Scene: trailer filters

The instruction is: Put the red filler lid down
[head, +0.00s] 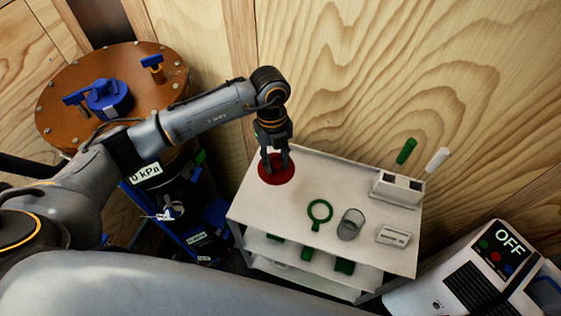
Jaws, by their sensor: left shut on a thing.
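The red filler lid (273,176) is a round red disc at the left back part of the white cart's top shelf (262,212). My left gripper (275,165) points down over it, with its fingers shut on the lid's upper middle, which they hide. The lid is at or very close to the shelf surface; I cannot tell whether it touches. My right gripper is not in view.
The shelf also holds a green ring tool (320,212), a grey cup-like item (350,225), a small white device (393,235) and a white holder (398,188). An orange-brown drum (62,77) stands left. A machine reading OFF (470,268) stands right.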

